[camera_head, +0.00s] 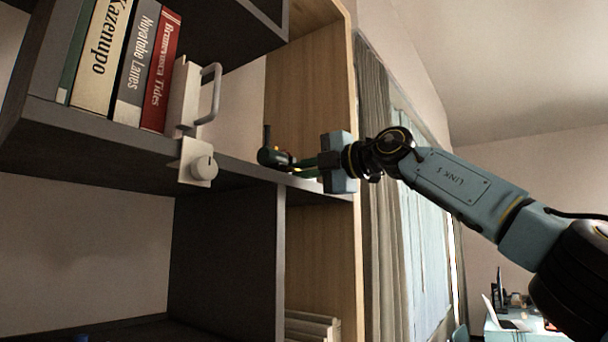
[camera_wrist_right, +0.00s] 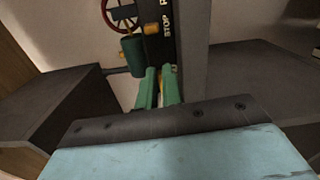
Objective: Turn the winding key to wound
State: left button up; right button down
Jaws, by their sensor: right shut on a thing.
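A small dark green device (camera_head: 270,156) stands on the shelf to the right of the white fixture. In the right wrist view it shows a dark panel (camera_wrist_right: 160,50) lettered STOP, a red spoked wheel (camera_wrist_right: 122,12), a green cylinder (camera_wrist_right: 132,52) and a yellow knob (camera_wrist_right: 152,29). My right gripper (camera_head: 298,165) reaches in from the right. Its green fingers (camera_wrist_right: 159,86) are shut at the lower part of the device, on what appears to be the winding key. The key is mostly hidden between the fingertips, so its angle cannot be told. My left gripper is out of view.
A white fixture with a handle (camera_head: 211,93) and a round knob (camera_head: 203,168) is at the shelf edge. Several books (camera_head: 125,60) stand left of it. A wooden side panel (camera_head: 310,95) rises behind the device. A curtain (camera_head: 376,240) hangs to the right.

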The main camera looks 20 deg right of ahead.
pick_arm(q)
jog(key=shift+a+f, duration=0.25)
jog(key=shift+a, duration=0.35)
pick_arm(e)
jog(key=shift+m, duration=0.5)
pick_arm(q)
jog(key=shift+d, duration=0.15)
pick_arm(e)
jog(key=c, duration=1.6)
grip_release()
jog(key=shift+o, duration=0.2)
jog(key=shift+f, duration=0.2)
